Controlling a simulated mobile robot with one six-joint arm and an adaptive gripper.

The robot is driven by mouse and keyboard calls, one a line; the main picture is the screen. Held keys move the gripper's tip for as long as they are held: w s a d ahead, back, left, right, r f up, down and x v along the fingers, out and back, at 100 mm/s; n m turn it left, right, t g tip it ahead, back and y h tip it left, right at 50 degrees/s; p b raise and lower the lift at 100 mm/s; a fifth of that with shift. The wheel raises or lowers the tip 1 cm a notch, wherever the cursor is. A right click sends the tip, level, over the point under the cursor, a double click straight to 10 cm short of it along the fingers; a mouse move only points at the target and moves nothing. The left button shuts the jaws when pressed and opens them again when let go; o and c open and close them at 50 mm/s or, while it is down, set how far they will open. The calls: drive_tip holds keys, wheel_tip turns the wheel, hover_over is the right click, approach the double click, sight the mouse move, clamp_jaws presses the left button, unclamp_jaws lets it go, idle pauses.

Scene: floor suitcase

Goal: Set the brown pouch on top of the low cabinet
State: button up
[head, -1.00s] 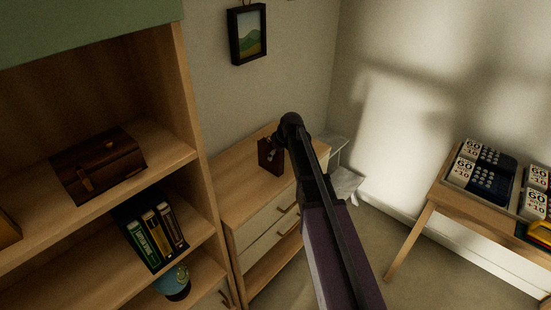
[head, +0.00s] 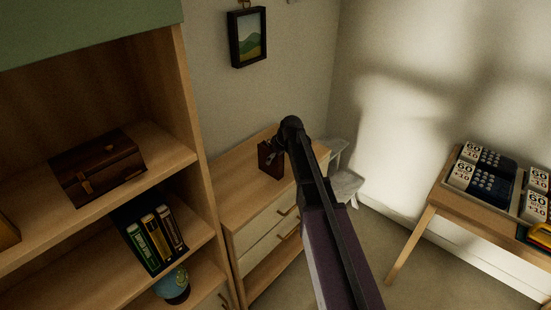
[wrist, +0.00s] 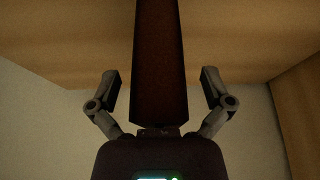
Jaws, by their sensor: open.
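The brown pouch (head: 268,160) stands upright on the top of the low cabinet (head: 236,200), towards its back edge. In the wrist view the pouch (wrist: 160,65) is a tall dark brown slab in the middle. My gripper (wrist: 160,90) is open, with one finger on each side of the pouch and a visible gap on both sides. In the head view my gripper (head: 277,152) is at the pouch, partly hidden by my arm.
A shelf unit (head: 190,100) stands at left, holding a brown case (head: 97,168), several books (head: 155,238) and a blue pot (head: 173,285). A picture (head: 247,37) hangs above the cabinet. A table (head: 428,210) with cards and trays is at right. The cabinet's front left top is clear.

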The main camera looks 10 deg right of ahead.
drive_tip(key=shift+r, duration=0.2)
drive_tip(key=p+v, duration=1.1)
drive_tip(key=v, duration=0.1)
idle(0.4)
idle(0.6)
drive_tip(key=s+a+m+g+h, duration=0.1)
drive_tip(key=s+a+m+g, duration=0.1)
drive_tip(key=s, duration=1)
drive_tip(key=s+a+f+m+g+h, duration=0.1)
drive_tip(key=s+m, duration=0.4)
drive_tip(key=s, duration=0.7)
drive_tip(key=shift+s+a+f+g+h, duration=0.25)
drive_tip(key=shift+a+g+h, duration=0.15)
drive_tip(key=shift+a, duration=0.25)
drive_tip(key=c, duration=0.5)
drive_tip(key=shift+c, duration=0.5)
